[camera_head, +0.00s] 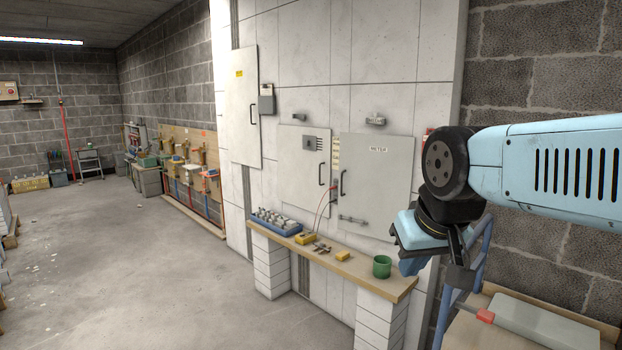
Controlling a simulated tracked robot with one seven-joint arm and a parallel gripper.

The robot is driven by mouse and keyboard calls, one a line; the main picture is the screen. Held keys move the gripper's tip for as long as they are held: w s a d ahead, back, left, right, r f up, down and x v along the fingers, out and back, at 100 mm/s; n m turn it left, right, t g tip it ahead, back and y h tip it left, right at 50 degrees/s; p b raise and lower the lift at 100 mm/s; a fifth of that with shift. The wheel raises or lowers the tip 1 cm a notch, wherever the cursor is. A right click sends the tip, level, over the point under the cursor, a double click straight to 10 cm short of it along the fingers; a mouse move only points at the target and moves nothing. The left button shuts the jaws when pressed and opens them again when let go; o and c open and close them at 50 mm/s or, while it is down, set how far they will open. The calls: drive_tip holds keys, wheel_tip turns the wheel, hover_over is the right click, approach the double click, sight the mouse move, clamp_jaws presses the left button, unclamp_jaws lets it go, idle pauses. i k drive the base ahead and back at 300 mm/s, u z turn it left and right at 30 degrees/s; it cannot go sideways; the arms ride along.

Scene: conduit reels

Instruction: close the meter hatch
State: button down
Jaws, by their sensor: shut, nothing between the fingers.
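The meter hatch (378,188) is the pale grey door marked METER on the white panel wall, right of centre. It has a dark handle near its left edge and a bar handle low on its face. A strip of breakers (335,160) shows past its left edge, so it looks ajar; how far is hard to tell. My gripper (460,279) is in front of the wall, to the right of the hatch and apart from it. It is shut and empty, pointing downward. My arm hides the area just right of the hatch.
A shelf (382,285) below the hatch holds a green cup (382,266), small yellow items and a blue tray (277,222). Another door (301,168) with a handle is left of the hatch. A blue-framed cart stands lower right.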

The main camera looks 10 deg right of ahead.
sight(376, 171)
drive_tip(key=u, duration=0.45)
drive_tip(key=i, duration=2)
drive_tip(key=z, duration=0.45)
drive_tip(key=k, duration=0.85)
drive_tip(key=z, duration=0.15)
drive_tip(key=i, duration=0.85)
drive_tip(key=u, duration=0.1)
